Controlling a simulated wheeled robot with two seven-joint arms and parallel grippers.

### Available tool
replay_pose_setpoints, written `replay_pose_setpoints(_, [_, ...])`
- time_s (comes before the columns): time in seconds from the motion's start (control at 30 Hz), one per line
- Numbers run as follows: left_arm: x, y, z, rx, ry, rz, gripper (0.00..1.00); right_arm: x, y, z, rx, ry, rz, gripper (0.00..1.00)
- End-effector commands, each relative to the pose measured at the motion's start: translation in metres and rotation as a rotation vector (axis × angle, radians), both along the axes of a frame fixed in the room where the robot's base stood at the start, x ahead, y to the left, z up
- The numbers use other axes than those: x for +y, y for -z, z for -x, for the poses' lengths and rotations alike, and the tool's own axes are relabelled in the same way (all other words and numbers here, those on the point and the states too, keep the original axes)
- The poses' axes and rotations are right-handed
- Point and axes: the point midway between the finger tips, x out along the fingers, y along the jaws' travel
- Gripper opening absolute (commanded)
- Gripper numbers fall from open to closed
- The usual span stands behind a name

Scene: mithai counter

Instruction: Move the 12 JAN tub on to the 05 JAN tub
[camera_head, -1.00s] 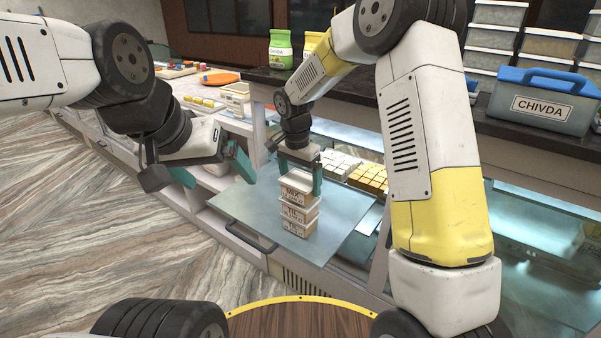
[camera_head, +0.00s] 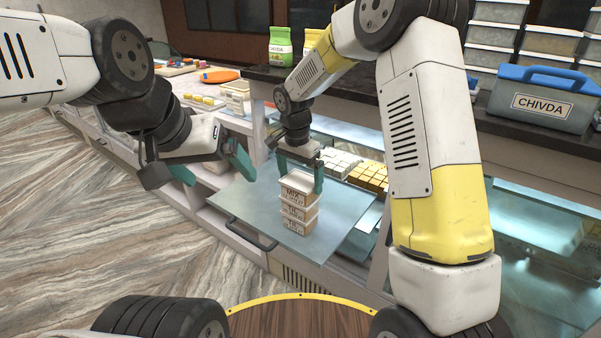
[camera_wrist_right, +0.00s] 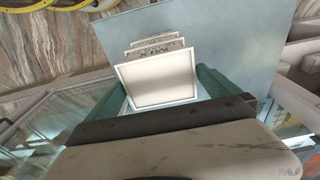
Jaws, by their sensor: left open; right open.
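A stack of three white-lidded tubs stands upright on a glass shelf. The top tub (camera_head: 298,191) has a label that reads like MIX; the middle tub (camera_head: 299,210) and bottom tub (camera_head: 297,226) read like TIL. The dates are too small to read. My right gripper (camera_head: 302,178) is open just above the stack, its fingers on either side of the top tub's lid. In the right wrist view the square white lid (camera_wrist_right: 158,78) lies between the green fingers, with label edges behind it. My left gripper (camera_head: 214,172) is open and empty, left of the stack.
The glass shelf (camera_head: 240,203) has free room around the stack. Trays of white and yellow sweets (camera_head: 368,178) lie behind it. A dark counter (camera_head: 350,92) holds green and yellow packets and the CHIVDA box (camera_head: 545,104).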

Motion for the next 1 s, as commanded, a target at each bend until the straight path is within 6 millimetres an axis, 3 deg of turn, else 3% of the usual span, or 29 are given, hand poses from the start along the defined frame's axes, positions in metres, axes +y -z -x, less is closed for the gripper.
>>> replay_pose_setpoints(0.4, [0.0,0.0,0.0,0.0,0.0,0.0,0.94,0.006,-0.088,0.007,-0.003,0.001,-0.001,1.0])
replay_pose_setpoints(0.67, [0.0,0.0,0.0,0.0,0.0,0.0,0.94,0.006,-0.117,0.011,-0.002,-0.002,-0.002,1.0])
replay_pose_setpoints(0.87, [0.0,0.0,0.0,0.0,0.0,0.0,0.94,-0.026,-0.153,0.038,-0.048,-0.089,-0.038,1.0])
replay_pose_setpoints(1.0, [0.0,0.0,0.0,0.0,0.0,0.0,0.94,-0.065,-0.186,0.085,-0.124,-0.22,-0.075,1.0])
